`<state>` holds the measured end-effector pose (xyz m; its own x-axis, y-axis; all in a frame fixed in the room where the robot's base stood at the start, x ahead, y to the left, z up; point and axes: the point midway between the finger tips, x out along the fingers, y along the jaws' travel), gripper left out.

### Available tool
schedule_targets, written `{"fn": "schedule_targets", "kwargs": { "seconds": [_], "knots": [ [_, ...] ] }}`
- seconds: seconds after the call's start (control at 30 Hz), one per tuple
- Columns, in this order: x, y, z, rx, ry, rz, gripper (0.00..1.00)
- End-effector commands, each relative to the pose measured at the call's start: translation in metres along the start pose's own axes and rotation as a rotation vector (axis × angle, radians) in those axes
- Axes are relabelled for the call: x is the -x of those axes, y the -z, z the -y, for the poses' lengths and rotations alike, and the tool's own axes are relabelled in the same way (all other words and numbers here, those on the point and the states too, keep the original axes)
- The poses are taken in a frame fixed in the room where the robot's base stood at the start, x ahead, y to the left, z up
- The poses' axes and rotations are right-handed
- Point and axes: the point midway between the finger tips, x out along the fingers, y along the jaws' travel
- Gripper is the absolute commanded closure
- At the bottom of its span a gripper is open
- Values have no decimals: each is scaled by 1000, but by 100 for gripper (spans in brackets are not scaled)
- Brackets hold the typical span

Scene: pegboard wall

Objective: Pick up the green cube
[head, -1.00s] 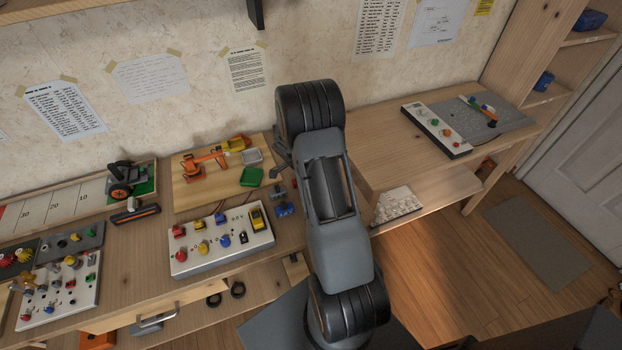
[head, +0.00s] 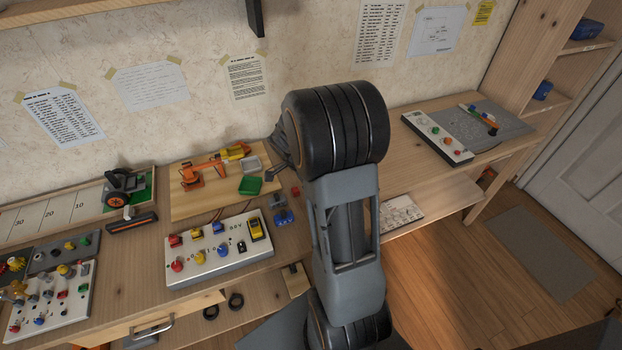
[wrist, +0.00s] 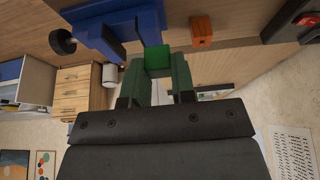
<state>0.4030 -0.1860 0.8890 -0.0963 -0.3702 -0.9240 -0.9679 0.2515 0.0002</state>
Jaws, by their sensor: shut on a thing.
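The green cube (wrist: 158,56) shows in the wrist view between the fingertips of my gripper (wrist: 158,72). My gripper is shut on it. The wrist view is tilted, and I cannot tell how far the cube is from the surface behind it. In the head view my arm hides the cube and most of the gripper; only a dark part of it shows at the arm's left edge.
In the wrist view a blue object (wrist: 125,22) and an orange-red block (wrist: 201,31) are near the cube.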

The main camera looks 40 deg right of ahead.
Motion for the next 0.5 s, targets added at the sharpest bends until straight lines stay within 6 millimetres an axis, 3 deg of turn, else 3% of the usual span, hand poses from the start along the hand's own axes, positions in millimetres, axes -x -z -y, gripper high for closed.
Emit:
{"fn": "schedule_targets", "kwargs": {
  "seconds": [0.2, 0.5],
  "knots": [
    [17, -3, -33, 1, 3, -1, 98],
    [32, -4, -62, 1, 1, 0, 98]
  ]
}}
